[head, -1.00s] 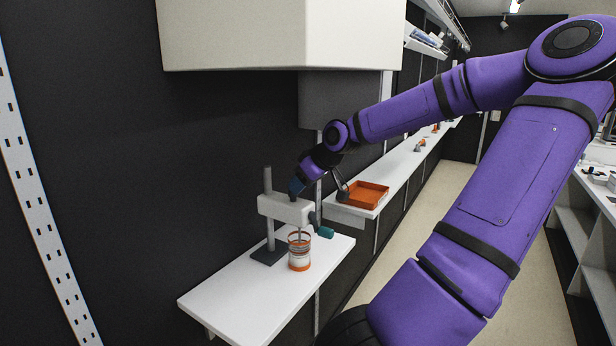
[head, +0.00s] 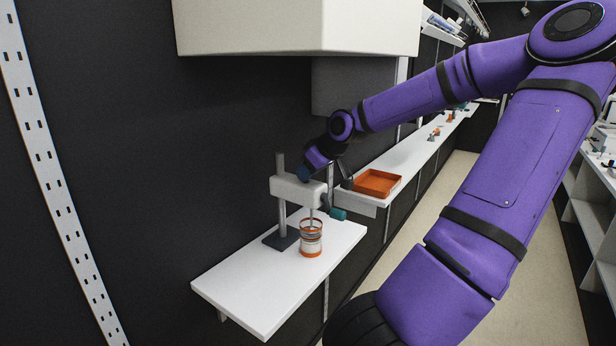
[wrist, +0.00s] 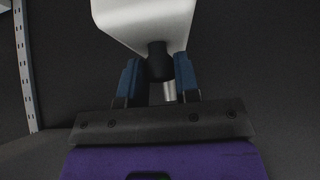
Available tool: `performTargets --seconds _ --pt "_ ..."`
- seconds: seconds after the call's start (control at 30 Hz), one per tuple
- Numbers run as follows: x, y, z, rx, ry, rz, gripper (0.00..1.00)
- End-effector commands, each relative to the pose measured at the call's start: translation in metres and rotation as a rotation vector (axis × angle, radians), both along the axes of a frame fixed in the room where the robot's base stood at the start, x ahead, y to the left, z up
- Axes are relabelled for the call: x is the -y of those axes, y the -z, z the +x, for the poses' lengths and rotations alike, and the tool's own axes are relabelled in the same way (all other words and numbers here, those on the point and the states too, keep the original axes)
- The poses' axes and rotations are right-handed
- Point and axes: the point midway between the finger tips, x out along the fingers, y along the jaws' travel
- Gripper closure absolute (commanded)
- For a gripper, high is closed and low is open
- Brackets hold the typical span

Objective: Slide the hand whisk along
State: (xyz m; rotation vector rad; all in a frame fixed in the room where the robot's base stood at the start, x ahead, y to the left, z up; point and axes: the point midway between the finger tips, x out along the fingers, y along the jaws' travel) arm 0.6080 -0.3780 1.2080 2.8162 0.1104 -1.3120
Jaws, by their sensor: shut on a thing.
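The hand whisk is a white block (head: 298,190) on a grey upright post with a dark flat base (head: 281,240), standing on a white shelf (head: 250,287). A teal handle (head: 337,213) sticks out at its right. A thin shaft runs down from the block into a clear, orange-banded jar (head: 311,240). My gripper (head: 305,175) is at the top of the block. In the wrist view, my gripper's blue fingers (wrist: 158,82) stand on both sides of a dark knob (wrist: 158,62) under the white block (wrist: 145,22), shut on it. The contact faces are hard to see.
An orange tray (head: 378,183) sits on a longer white counter (head: 412,150) behind and to the right. A pale cabinet (head: 300,28) hangs above the shelf. A black wall stands behind. The front left of the shelf is bare.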

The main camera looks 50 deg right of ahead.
Motion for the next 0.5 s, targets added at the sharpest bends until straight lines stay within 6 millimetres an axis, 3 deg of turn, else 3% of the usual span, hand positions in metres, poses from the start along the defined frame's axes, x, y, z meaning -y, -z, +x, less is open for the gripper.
performTargets --seconds 0.5 --pt "0.001 -0.033 0.001 0.004 0.003 -0.001 0.91"
